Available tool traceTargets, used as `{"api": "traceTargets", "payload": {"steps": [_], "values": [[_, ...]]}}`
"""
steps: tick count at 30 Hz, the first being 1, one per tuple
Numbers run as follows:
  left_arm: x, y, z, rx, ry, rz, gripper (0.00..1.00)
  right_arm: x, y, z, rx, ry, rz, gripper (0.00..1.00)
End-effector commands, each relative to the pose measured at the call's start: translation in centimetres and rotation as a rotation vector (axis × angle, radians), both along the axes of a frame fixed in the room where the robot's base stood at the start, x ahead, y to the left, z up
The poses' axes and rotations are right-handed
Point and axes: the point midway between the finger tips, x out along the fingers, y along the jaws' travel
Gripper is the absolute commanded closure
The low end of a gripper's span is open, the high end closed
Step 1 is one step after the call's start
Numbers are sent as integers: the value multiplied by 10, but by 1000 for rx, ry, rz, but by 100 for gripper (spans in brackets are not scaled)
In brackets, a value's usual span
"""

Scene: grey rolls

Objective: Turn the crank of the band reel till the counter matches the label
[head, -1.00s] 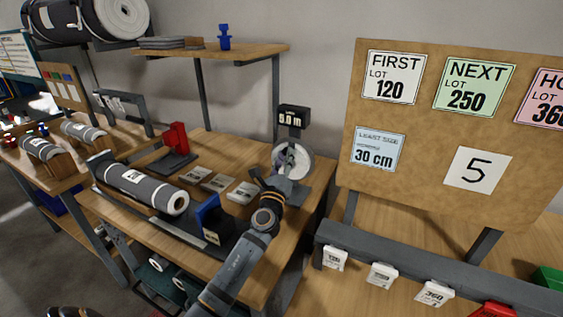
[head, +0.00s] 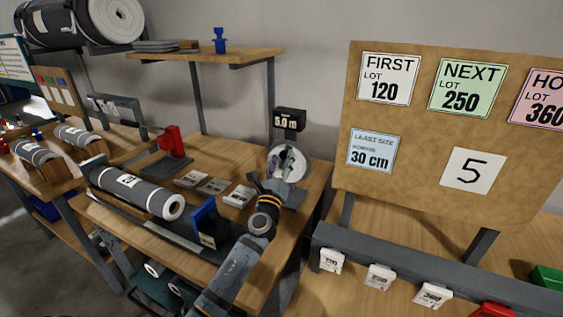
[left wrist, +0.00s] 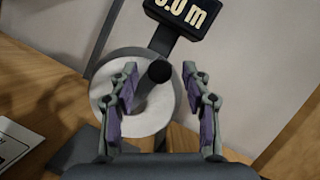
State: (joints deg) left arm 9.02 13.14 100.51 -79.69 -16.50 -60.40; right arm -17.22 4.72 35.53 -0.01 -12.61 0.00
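The band reel (head: 278,160) is a pale disc at the right end of the wooden bench. Its counter (head: 289,120) is a black box on a post above it and reads 5.0 m; the left wrist view shows part of that reading (left wrist: 184,14). The label (head: 471,170) on the board shows a handwritten 5. My left gripper (head: 272,182) is at the reel. In the left wrist view its purple-padded fingers are open (left wrist: 159,92), with the dark round crank knob (left wrist: 159,71) between them and gaps on both sides. My right gripper is not in view.
A grey roll (head: 135,190) lies on the bench, with a blue block (head: 204,221) and several cards (head: 212,186) nearby. A red stand (head: 173,142) is behind. The board (head: 420,135) stands right, above a grey rail (head: 420,272) with hanging tags.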

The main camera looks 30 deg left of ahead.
Motion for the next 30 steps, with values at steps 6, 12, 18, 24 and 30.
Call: {"api": "traceTargets", "payload": {"steps": [6, 12, 18, 24, 30], "values": [[-6, -2, -4, 0, 3, 0, 52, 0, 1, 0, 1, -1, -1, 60], [-45, -12, -19, 0, 5, 0, 52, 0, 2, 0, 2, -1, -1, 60], [-87, -23, -33, 0, 4, 0, 52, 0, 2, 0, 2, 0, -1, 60], [-107, -29, -40, 0, 1, 0, 52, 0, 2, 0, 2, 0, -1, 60], [-110, -29, -40, -1, -1, 0, 52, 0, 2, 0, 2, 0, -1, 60]]}}
